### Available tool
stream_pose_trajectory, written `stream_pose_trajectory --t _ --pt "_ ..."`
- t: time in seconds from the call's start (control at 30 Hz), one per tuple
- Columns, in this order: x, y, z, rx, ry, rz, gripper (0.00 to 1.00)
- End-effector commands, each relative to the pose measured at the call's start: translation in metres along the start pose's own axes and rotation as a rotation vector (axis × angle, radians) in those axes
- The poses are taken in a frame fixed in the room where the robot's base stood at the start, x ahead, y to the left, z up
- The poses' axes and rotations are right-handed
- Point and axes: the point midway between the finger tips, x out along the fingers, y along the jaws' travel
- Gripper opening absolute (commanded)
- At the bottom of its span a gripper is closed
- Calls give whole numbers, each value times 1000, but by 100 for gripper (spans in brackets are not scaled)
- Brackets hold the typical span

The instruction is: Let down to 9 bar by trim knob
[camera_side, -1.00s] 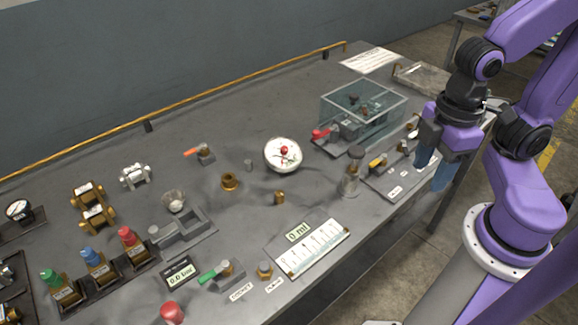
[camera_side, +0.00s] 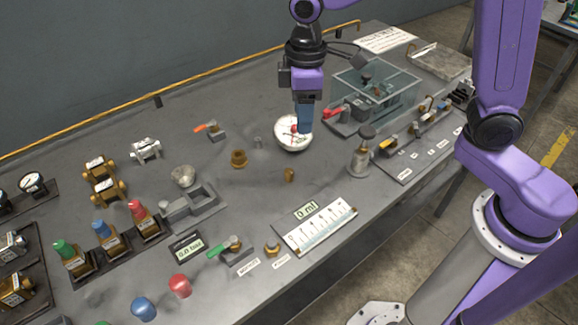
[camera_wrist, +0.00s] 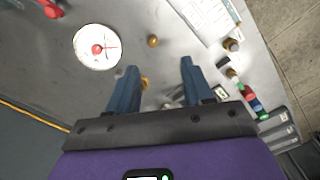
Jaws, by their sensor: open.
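My gripper (camera_side: 305,125) is open and empty. In the side view it hangs fingers-down over or in front of the round white dial (camera_side: 294,145) with a red centre, partly hiding it. In the wrist view the two fingers (camera_wrist: 159,85) are spread wide, and the dial (camera_wrist: 97,47) lies beyond them to the left. The pressure display (camera_side: 187,248) appears to read 0.0 bar. Right of it are a green-handled valve (camera_side: 234,245) and a small brass knob (camera_side: 272,248), each with a label too small to read. I cannot tell which part is the trim knob.
Red, blue and green-topped units (camera_side: 107,237) line the left front. Bare table lies between.

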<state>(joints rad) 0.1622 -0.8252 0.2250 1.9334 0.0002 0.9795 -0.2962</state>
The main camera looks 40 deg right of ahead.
Motion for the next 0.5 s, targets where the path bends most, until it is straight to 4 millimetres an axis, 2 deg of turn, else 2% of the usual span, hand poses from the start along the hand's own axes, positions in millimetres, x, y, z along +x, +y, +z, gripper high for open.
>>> stream_pose_trajectory --t 0.03,0.2,0.37,0.5 --pt "2 6 -9 8 -2 -1 51" --pt "6 19 -23 21 -4 -1 51" --pt "11 22 -26 23 -6 -2 51" --pt "26 22 -26 24 -8 -2 51"
